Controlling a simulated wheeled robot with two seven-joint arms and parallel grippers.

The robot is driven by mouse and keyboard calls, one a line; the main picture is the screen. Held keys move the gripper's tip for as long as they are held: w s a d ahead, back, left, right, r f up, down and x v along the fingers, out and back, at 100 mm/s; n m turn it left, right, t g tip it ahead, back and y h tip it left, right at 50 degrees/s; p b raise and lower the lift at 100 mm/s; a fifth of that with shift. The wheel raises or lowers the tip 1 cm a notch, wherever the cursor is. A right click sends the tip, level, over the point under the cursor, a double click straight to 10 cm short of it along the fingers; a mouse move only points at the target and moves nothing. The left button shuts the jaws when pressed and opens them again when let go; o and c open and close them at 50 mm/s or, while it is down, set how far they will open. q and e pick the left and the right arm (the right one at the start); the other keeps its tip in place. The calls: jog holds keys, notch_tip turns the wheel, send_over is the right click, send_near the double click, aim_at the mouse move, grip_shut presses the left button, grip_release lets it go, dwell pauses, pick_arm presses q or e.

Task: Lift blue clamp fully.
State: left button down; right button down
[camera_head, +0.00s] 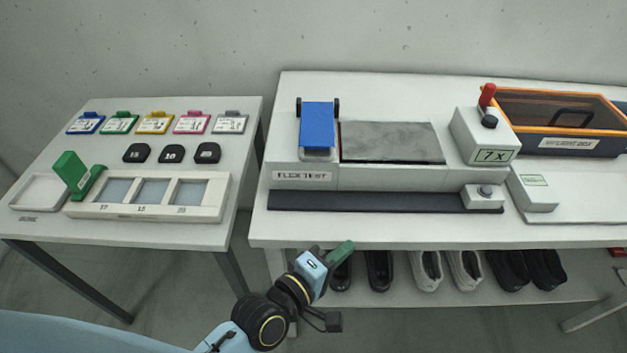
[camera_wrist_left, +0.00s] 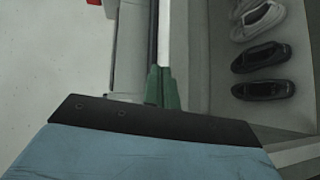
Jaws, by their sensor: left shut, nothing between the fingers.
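The blue clamp (camera_head: 318,127) is a blue plate between two black hinge pieces, at the left end of the flex test unit (camera_head: 360,178) on the right table. A grey piece shows at its lower edge, beside the dark grey pad (camera_head: 390,142). My left gripper (camera_head: 343,249) has green fingers and is in front of and below the table's front edge, well apart from the clamp. Its fingers are together and empty, as the left wrist view shows too (camera_wrist_left: 162,88). The blue clamp does not show clearly in the left wrist view. My right gripper is not in view.
A control box (camera_head: 484,135) with a red-topped post and an orange-rimmed case (camera_head: 560,120) stand right of the unit. A black strip (camera_head: 370,201) runs along its front. Shoes (camera_head: 430,272) sit on the shelf below. The left table (camera_head: 130,235) holds cards and a tray.

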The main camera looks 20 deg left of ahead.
pick_arm(q)
notch_tip(320, 180, up, 5)
jog(key=w+n+t+y, duration=0.25)
jog(key=n+t, duration=0.35)
jog(key=n, duration=0.6)
jog(key=shift+s+a+f+n+t+y, duration=0.25)
jog(key=shift+a+n+y, duration=0.75)
jog(key=shift+n+y, duration=1.25)
jog(key=shift+s+a+f+n+t+y, duration=0.25)
jog(key=shift+a+n+y, duration=1)
jog(key=shift+n, duration=1.55)
jog(key=shift+s+a+f+n+t+y, duration=0.15)
jog(key=shift+s+a+n+t+y, duration=0.4)
jog(key=shift+n+y, duration=1.8)
jog(key=shift+w+a+g, duration=0.2)
jog(key=shift+w+g, duration=0.05)
jog(key=p+x, duration=0.2)
jog(key=x, duration=0.6)
jog(key=shift+w, duration=0.15)
jog(key=shift+x, duration=0.85)
